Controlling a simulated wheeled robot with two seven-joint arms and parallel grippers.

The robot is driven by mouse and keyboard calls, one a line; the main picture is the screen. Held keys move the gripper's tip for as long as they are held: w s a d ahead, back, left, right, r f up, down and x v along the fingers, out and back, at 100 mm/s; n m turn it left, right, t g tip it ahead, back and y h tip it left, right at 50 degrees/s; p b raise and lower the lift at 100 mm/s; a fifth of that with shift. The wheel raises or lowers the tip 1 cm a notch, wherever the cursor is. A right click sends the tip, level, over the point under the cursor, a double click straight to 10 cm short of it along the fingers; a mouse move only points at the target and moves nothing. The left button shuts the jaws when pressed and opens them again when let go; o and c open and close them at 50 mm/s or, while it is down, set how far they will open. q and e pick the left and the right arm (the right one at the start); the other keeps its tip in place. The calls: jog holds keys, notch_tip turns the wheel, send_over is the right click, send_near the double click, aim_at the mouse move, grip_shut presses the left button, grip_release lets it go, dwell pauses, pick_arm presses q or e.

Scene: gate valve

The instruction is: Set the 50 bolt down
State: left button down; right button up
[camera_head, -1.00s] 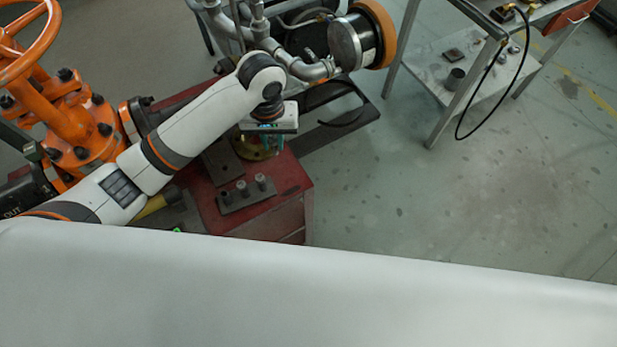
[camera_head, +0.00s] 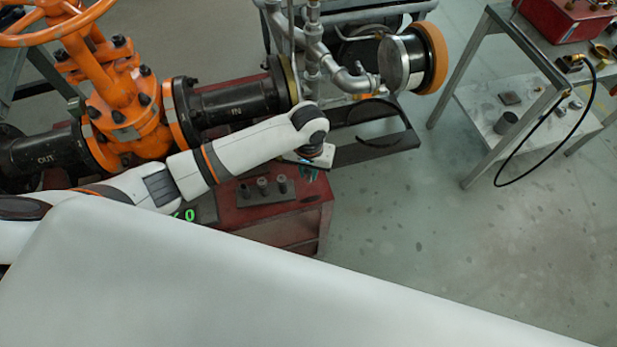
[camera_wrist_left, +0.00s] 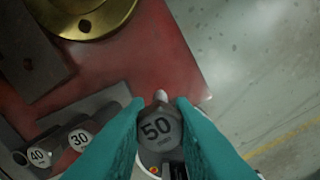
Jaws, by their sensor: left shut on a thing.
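The 50 bolt (camera_wrist_left: 158,128), a dark grey piece with "50" on its round end, sits between the teal fingers of my left gripper (camera_wrist_left: 157,104) in the left wrist view. The fingers are shut on its sides. In the head view my left gripper (camera_head: 309,174) is over the right end of the red cabinet (camera_head: 285,222); the 50 bolt cannot be made out there. The wrist view does not clearly show whether the bolt touches anything below. My right gripper is not in view.
Bolts marked 30 (camera_wrist_left: 80,139) and 40 (camera_wrist_left: 38,156) stand left of the held bolt. The head view shows a dark rack (camera_head: 264,198) with three upright pieces. A brass flanged ring (camera_wrist_left: 85,18) lies nearby. The orange valve (camera_head: 128,115) and pipework stand behind my arm.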

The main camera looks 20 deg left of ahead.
aim_at(308, 182)
pick_arm(q)
jog(key=shift+f, duration=2.15)
jog(key=shift+f, duration=0.1)
jog(key=c, duration=1.3)
grip_release()
jog(key=shift+o, duration=0.2)
notch_tip(308, 182, up, 12)
jog(key=shift+r, duration=0.15)
